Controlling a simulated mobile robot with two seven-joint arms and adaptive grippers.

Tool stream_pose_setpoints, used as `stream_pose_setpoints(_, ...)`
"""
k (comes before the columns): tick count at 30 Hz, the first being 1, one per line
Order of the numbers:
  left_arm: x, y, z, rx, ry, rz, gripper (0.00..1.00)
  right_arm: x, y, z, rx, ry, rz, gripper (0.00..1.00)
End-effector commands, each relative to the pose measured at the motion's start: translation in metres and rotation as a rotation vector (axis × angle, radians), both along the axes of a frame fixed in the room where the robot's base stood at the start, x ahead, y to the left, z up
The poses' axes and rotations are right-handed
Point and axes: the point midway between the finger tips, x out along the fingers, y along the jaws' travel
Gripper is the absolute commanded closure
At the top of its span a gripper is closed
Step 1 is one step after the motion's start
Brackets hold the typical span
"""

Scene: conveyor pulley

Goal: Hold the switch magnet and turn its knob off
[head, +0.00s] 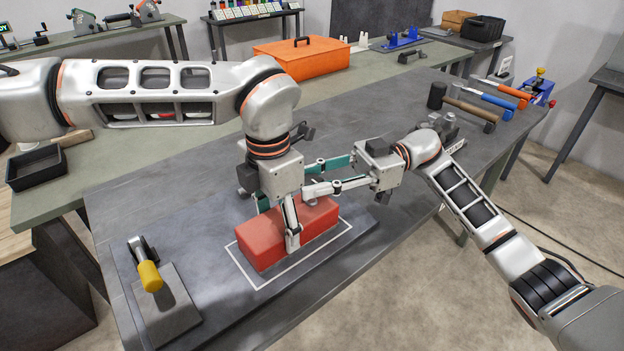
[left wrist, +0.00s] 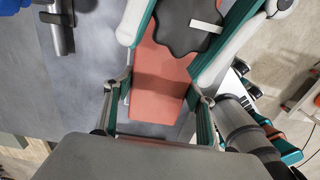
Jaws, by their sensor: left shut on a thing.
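The switch magnet (head: 262,243) is a red block lying on the grey plate inside a white outline. My left gripper (head: 281,224) comes down from above and is shut on the block, with a finger along each side. In the left wrist view the red block (left wrist: 158,95) shows between the fingers, with its black lobed knob (left wrist: 183,28) on top, bearing a pale bar. The knob is hidden in the head view. My right gripper (head: 309,179) reaches in from the right, close behind the left fingers, its fingers apart. Whether it touches the knob is hidden.
A yellow-handled clamp (head: 149,274) stands at the table's front left. Hammers (head: 485,95) lie at the far right end, and an orange toolbox (head: 301,60) stands behind. A black tray (head: 36,167) is at the left.

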Motion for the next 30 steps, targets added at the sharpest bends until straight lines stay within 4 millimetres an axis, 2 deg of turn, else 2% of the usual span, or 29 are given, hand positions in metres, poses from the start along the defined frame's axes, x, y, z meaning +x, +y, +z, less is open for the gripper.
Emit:
stream_pose_setpoints(5, 0.0005, -0.0004, 0.0009, -0.001, -0.002, 0.0, 0.84, 0.0001, 0.0014, 0.0, -0.003, -0.003, 0.023, 0.93)
stream_pose_setpoints(21, 0.0008, -0.0009, 0.0009, -0.003, -0.003, -0.001, 0.84, -0.0022, 0.0042, -0.0042, -0.007, 0.001, 0.309, 0.92)
stream_pose_setpoints(30, 0.0017, -0.0011, 0.0009, -0.004, -0.005, 0.0, 0.84, -0.0019, 0.0029, -0.0047, -0.006, 0.003, 0.405, 0.92)
